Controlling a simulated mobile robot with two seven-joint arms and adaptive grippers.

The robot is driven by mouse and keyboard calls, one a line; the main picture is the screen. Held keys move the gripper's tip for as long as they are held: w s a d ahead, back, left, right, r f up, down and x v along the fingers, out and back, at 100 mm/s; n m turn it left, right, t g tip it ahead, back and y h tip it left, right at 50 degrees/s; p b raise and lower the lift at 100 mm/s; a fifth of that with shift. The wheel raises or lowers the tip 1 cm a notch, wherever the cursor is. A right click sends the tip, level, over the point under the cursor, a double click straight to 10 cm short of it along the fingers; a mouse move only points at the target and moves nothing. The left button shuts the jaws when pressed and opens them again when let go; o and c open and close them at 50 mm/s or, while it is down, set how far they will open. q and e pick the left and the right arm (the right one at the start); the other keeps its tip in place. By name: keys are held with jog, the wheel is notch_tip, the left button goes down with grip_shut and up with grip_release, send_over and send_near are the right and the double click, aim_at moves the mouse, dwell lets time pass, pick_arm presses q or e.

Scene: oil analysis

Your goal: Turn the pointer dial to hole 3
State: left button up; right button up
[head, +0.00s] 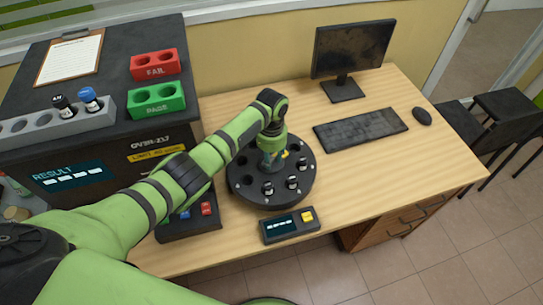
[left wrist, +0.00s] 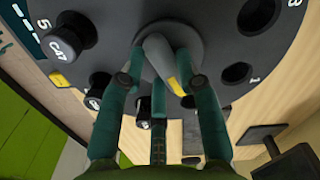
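The round dark dial (head: 240,190) stands on the desk, with holes around its rim and black-capped vials in several of them. My left gripper (head: 271,160) points down at its centre. In the left wrist view, the grey pointer (left wrist: 157,52) with a yellow mark lies between the teal fingers of my gripper (left wrist: 160,68). Whether the fingers touch it is unclear. The yellow mark faces the lower right, below the empty hole 1 (left wrist: 238,73). The number 3 (left wrist: 294,3) shows at the top right, beside another empty hole (left wrist: 258,16). My right gripper is not seen.
A small box with a screen and yellow button (head: 290,225) stands in front of the dial. The analyser (head: 120,140), with red FAIL (head: 155,64) and green PASS (head: 157,98) racks on top, is left. A keyboard (head: 360,129) and monitor (head: 352,48) stand right.

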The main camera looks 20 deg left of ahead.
pick_arm(q)
grip_shut()
jog(key=shift+a+m+p, duration=0.1)
jog(key=shift+m+p, duration=0.35)
jog(key=shift+m, duration=1.25)
jog(key=m, duration=0.5)
jog(key=shift+a, duration=0.1)
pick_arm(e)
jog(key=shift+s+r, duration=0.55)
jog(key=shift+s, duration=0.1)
pick_arm(q)
jog(key=shift+m, duration=0.3)
jog(key=o, duration=1)
grip_release()
